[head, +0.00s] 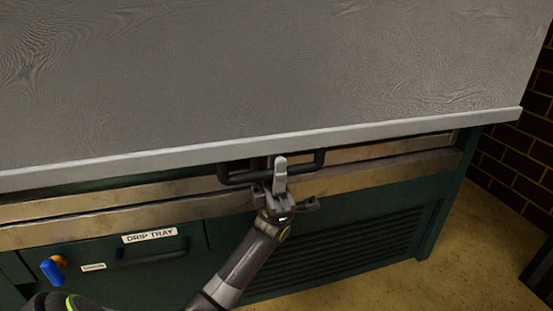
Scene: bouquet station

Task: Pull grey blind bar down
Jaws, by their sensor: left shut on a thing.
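The blind is a wide grey panel (270,70) filling the upper part of the head view. Its pale grey bar (420,124) runs along the lower edge, slanting up to the right. A dark handle (236,176) sticks out below the middle of the bar. My left gripper (280,172) comes up from below and is shut on the handle, right of its middle. One light grey finger shows in front; the other is hidden. My right gripper is not in view.
Below the bar is a metal counter edge (400,168) on a dark green cabinet with a "DRIP TRAY" drawer (150,250), a blue valve handle (52,271) and louvres (340,247). A brick wall (515,160) stands at the right. Bare floor (440,270) shows lower right.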

